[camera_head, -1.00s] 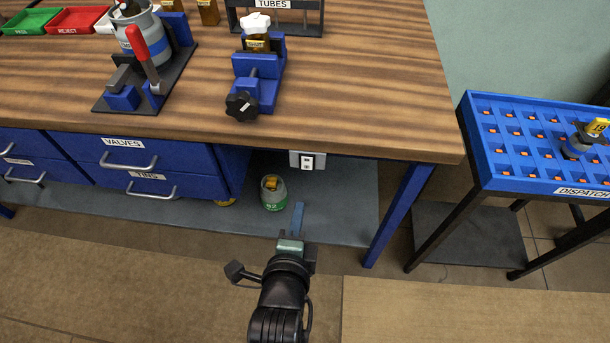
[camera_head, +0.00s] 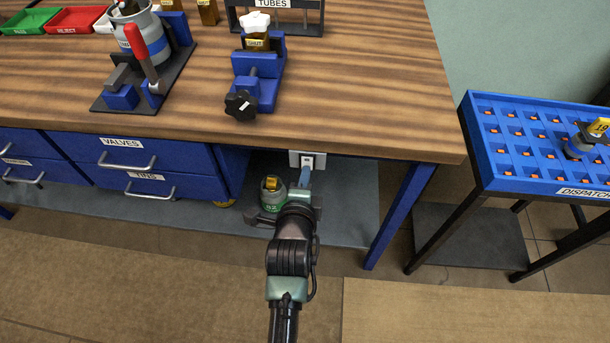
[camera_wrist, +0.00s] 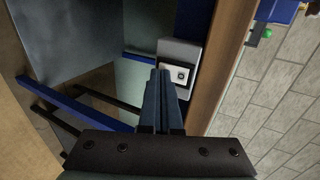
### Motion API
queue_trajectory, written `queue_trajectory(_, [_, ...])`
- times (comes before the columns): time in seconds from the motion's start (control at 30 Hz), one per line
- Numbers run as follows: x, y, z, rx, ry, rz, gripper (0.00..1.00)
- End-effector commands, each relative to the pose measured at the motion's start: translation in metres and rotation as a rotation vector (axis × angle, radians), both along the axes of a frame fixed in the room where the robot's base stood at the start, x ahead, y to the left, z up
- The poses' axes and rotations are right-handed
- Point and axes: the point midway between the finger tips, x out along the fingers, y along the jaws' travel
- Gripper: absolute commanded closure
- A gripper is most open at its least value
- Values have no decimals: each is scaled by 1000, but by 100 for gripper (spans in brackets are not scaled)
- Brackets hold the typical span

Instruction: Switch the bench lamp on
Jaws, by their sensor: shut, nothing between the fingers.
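A pale switch plate (camera_head: 308,160) is fixed under the front edge of the workbench, above the lower shelf. In the wrist view the plate (camera_wrist: 181,68) shows a dark-framed pale rocker with a small mark on it. My gripper (camera_head: 305,174) is shut and empty. Its fingertips are just in front of the plate and overlap its lower part in the head view. In the wrist view the fingertips (camera_wrist: 161,74) are beside the rocker, to its left. I cannot tell whether they touch it. No lamp shows in any view.
Blue drawers (camera_head: 150,160) are further left. A blue bench leg (camera_head: 399,213) and a blue dispatch rack (camera_head: 525,185) are to the right.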

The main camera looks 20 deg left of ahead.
Motion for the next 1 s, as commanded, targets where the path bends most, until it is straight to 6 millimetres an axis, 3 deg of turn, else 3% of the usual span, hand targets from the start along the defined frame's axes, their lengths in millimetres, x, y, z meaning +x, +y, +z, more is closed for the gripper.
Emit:
queue_trajectory(0.37, [3, 1, -7, 11, -39, 0, 100])
queue_trajectory(1.0, [4, 1, 17, 11, -38, 0, 100])
